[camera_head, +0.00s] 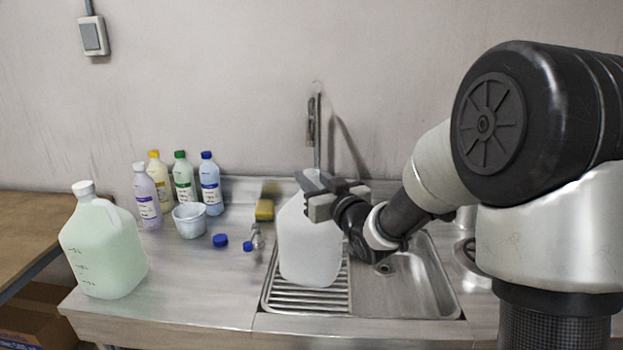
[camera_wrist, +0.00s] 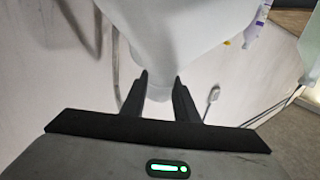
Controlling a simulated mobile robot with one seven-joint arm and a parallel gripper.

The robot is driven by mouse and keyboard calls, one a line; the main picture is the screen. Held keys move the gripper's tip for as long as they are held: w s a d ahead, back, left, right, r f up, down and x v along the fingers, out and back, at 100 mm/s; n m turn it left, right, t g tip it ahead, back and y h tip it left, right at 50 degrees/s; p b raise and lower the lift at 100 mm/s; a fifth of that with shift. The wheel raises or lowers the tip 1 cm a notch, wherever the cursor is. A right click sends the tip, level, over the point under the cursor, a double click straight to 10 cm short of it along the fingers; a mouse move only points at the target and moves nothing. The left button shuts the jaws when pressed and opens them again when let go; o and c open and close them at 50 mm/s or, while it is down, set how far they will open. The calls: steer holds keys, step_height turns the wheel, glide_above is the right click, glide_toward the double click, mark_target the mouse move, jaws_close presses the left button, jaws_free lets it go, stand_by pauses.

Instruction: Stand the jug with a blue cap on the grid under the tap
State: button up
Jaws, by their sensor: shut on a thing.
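My gripper (camera_head: 318,200) is shut on the neck of a whitish, empty-looking jug (camera_head: 308,245). The jug is upright over the ribbed grid (camera_head: 305,302) in the left part of the sink; I cannot tell whether its base touches. In the wrist view the jug's body (camera_wrist: 180,30) fills the top middle and its neck is between the two fingers (camera_wrist: 160,95). No blue cap shows on this jug; its top is partly hidden by my gripper. The tap (camera_head: 317,130) rises behind the jug against the wall.
A pale green jug with a white cap (camera_head: 100,245) stands at the counter's left. Several labelled bottles (camera_head: 184,178), a white tub (camera_head: 189,220), a yellow sponge (camera_head: 264,210) and loose blue caps (camera_head: 220,240) are between. The sink basin (camera_head: 405,285) right of the grid is empty.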

steer(key=shift+f+b, duration=0.6)
steer(key=shift+b, duration=0.05)
steer(key=o, duration=1.1)
steer(key=shift+o, duration=0.2)
steer(key=shift+s, duration=0.1)
